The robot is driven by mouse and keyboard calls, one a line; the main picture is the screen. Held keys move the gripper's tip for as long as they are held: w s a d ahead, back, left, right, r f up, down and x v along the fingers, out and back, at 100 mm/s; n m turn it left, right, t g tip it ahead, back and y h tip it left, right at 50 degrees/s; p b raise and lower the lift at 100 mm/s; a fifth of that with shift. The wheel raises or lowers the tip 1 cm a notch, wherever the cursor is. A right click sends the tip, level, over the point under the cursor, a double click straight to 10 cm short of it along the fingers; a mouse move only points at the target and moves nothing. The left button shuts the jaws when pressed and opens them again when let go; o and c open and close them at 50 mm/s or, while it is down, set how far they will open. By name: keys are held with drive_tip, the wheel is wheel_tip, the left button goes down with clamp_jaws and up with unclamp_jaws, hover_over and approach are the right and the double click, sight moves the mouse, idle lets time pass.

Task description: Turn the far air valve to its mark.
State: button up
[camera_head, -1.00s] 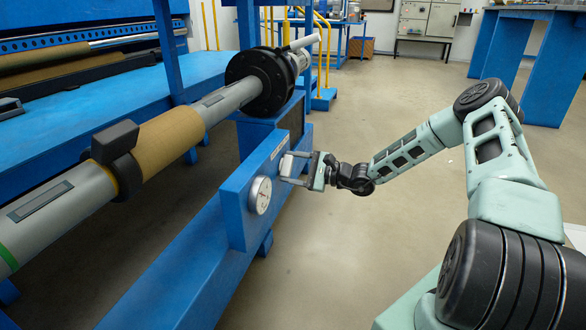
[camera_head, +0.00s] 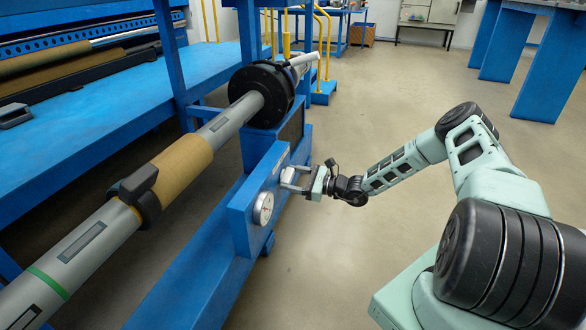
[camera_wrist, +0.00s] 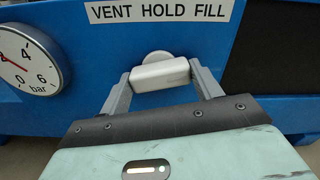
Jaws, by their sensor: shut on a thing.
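The air valve has a silver-grey bar handle (camera_wrist: 160,75) on a round hub, mounted on the blue panel (camera_wrist: 250,60). In the wrist view the handle lies nearly level, its right end slightly higher. The label "VENT HOLD FILL" (camera_wrist: 158,14) is just above it. My gripper (camera_wrist: 162,84) is shut on the handle, one finger at each end. The head view shows my gripper (camera_head: 294,180) at the panel face, with the handle (camera_head: 287,175) partly hidden between the fingers. I cannot make out any mark on the handle.
A round pressure gauge (camera_wrist: 28,60) with a red needle sits left of the valve; it also shows in the head view (camera_head: 263,208). A long grey shaft (camera_head: 90,240) with a brown sleeve and black flange runs beside the panel. The floor right of the panel is clear.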

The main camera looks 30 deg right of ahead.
drive_tip(key=shift+m+p, duration=0.95)
drive_tip(key=shift+m, duration=0.15)
drive_tip(key=shift+s+f, duration=0.1)
drive_tip(key=o, duration=1)
drive_tip(key=shift+s+d, duration=0.1)
drive_tip(key=shift+d, duration=0.05)
drive_tip(key=p+v, duration=0.5)
drive_tip(key=v, duration=1.2)
